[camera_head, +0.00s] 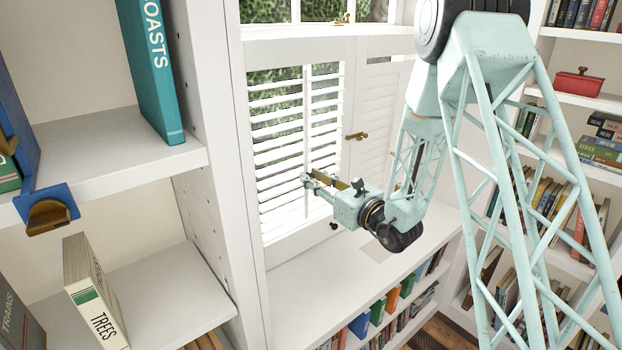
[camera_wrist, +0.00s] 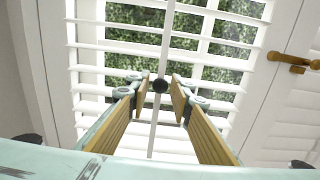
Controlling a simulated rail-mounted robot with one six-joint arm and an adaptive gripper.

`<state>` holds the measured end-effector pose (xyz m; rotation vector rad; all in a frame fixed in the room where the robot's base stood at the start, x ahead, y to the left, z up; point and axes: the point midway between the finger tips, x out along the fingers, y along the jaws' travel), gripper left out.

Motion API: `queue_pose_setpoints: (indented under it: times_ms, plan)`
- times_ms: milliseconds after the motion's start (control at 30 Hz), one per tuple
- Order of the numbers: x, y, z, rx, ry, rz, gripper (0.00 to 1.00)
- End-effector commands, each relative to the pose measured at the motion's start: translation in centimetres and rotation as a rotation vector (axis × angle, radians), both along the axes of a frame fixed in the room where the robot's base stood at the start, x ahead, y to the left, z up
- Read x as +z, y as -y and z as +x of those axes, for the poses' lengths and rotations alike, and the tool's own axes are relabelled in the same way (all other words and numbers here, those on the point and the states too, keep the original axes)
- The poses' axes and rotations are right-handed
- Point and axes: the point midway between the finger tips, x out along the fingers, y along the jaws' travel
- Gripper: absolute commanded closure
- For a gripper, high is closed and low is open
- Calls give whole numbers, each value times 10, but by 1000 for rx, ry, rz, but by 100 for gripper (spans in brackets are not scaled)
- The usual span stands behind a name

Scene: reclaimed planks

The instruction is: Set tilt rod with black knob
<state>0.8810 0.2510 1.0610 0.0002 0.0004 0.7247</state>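The white tilt rod (camera_wrist: 166,42) runs nearly upright down the front of the louvred shutter panel in the wrist view. In the head view the rod (camera_head: 306,118) shows above my gripper (camera_head: 311,180), which is close to the shutter; the knob cannot be made out there. The white slats (camera_head: 275,125) are tilted open, with greenery visible between them.
A brass latch (camera_wrist: 292,62) is on the shutter frame right of the rod. A white shelf top (camera_head: 310,285) runs below the window. Bookshelves stand at left (camera_head: 110,150) and right (camera_head: 590,170). The space around my gripper before the slats is free.

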Motion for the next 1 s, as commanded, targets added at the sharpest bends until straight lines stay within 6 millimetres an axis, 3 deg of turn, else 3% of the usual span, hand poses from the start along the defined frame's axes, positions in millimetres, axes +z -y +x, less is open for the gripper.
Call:
queue_pose_setpoints:
  times_ms: [467, 700, 1000]
  plan:
    - [0, -5, 6, -1, 0, 0, 80]
    - [0, -5, 6, 0, 0, 0, 100]
    - [-4, -1, 9, -1, 0, 0, 100]
